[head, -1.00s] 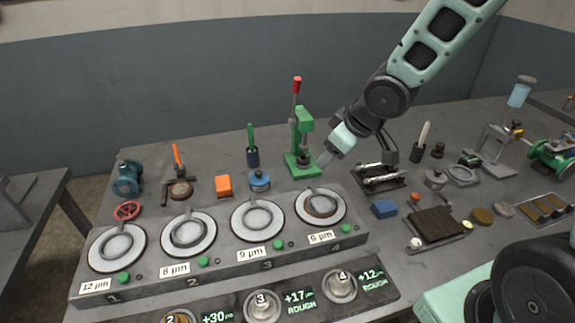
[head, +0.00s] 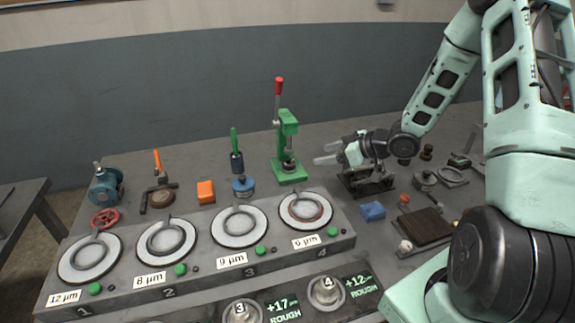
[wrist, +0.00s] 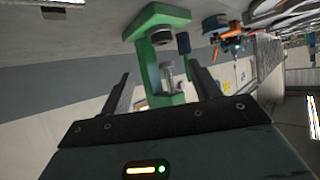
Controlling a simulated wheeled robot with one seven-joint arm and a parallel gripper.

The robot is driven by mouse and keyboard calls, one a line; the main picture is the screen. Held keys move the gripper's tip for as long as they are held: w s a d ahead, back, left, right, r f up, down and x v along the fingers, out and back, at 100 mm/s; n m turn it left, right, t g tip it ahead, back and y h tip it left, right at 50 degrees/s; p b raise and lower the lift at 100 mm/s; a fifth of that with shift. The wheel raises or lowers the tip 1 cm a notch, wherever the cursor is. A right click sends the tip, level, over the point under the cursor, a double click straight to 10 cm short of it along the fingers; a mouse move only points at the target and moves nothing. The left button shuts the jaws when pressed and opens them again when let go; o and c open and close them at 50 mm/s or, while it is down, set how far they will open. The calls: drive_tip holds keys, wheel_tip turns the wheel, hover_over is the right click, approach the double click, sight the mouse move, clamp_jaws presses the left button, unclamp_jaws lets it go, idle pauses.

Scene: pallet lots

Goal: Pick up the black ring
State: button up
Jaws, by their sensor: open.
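No ring in view is plainly black. I cannot tell which one is the black ring. My gripper (head: 322,154) is open and empty, pointing left above the table, just right of the green press (head: 287,150). In the wrist view the green press (wrist: 160,55) shows beyond and between my open fingers (wrist: 163,88).
Station 3's and 4's knobs (head: 325,291) stand at the bench front. An orange block (head: 206,192), a blue-based tool (head: 242,185) and a blue motor (head: 106,184) stand behind the plates. A blue block (head: 372,211) and a dark ribbed tray (head: 427,227) lie to the right.

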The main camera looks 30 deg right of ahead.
approach(286, 163)
drive_tip(key=shift+w+a+f+p, duration=0.1)
drive_tip(key=shift+w+f+p, duration=0.1)
drive_tip(key=shift+w, duration=0.15)
drive_tip(key=shift+w+a+f+p, duration=0.1)
drive_tip(key=shift+w+a+f, duration=0.1)
drive_tip(key=shift+w, duration=0.2)
drive_tip(key=shift+p+x, duration=0.7)
drive_tip(key=shift+x, duration=1.95)
drive_tip(key=shift+s+a+f, duration=0.1)
drive_tip(key=shift+s+a, duration=0.05)
drive_tip(key=c, duration=1.1)
